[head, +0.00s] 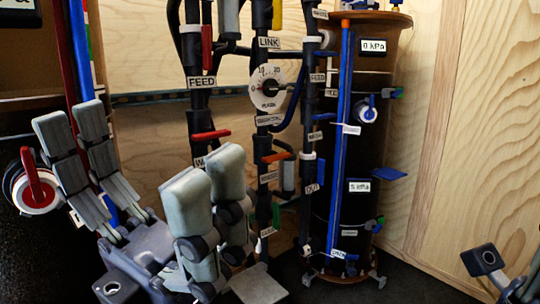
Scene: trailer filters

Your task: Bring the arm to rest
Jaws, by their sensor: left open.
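My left gripper (142,145) is in the lower left of the head view. Its grey padded fingers point up and stand wide apart, with nothing between them. It is in front of the pipes and left of the tall black filter column (345,200). A grey piece of what looks like my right gripper (488,262) shows at the lower right edge. Its fingers are out of the picture.
Black pipes carry labels, a red handle (211,135), an orange handle (277,157) and a round dial (267,88). A red-handled white valve (37,190) is close left of my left gripper. A blue lever (390,174) juts right from the column. Plywood walls (490,130) stand behind.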

